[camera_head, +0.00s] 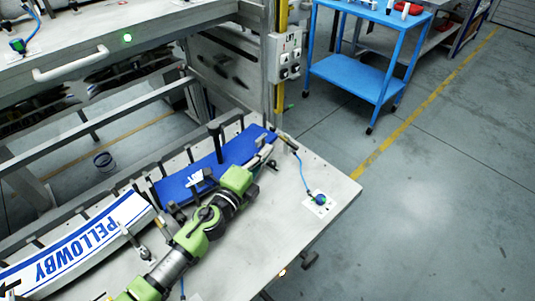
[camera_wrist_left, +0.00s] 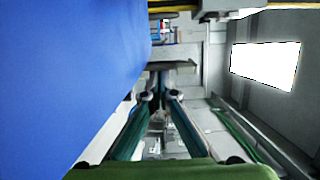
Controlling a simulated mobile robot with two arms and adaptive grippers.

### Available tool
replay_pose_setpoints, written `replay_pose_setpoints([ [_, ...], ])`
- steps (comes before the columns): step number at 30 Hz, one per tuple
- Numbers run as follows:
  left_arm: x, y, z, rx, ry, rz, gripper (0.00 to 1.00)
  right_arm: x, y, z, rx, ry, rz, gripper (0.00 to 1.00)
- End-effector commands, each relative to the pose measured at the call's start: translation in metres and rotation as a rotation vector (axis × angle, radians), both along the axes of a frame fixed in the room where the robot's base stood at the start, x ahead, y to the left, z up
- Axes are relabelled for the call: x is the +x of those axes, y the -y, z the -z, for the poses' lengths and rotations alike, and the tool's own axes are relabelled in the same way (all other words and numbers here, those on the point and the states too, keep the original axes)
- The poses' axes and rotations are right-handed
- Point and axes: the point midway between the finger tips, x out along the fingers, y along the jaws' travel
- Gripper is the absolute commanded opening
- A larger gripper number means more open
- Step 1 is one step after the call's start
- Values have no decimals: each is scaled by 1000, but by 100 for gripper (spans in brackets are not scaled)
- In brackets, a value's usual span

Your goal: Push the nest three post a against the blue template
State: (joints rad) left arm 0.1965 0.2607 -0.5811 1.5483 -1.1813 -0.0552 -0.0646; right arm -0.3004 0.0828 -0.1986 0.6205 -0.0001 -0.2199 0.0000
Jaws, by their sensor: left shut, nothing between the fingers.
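The blue template (camera_head: 225,160) is a curved blue piece on the grey bench. It fills the left side of the left wrist view (camera_wrist_left: 65,75) close up. My left gripper (camera_head: 265,156) is at the template's right end, shut and empty. Its fingers (camera_wrist_left: 160,98) show in the left wrist view, close beside the blue surface; I cannot tell whether they touch it. Several dark posts stand along the template, one tall post (camera_head: 216,140) at its back edge. I cannot tell which is nest three post a; my arm hides part of the template's front edge. My right gripper is not in view.
A blue-green button on a white plate (camera_head: 319,200) sits near the bench's right corner. A blue trolley (camera_head: 360,72) stands behind.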

Motion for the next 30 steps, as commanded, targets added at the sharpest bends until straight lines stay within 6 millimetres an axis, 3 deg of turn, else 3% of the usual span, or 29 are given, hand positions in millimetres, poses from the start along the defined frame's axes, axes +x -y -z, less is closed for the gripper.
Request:
replay_pose_setpoints([
  [14,1,-2,-1,1,0,-4,0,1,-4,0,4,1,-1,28],
  [17,-5,7,-1,0,1,-3,0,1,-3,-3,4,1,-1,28],
  [22,-9,39,-1,-4,1,-2,0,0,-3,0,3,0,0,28],
  [30,-60,18,2,2,-1,-3,0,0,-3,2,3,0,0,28],
])
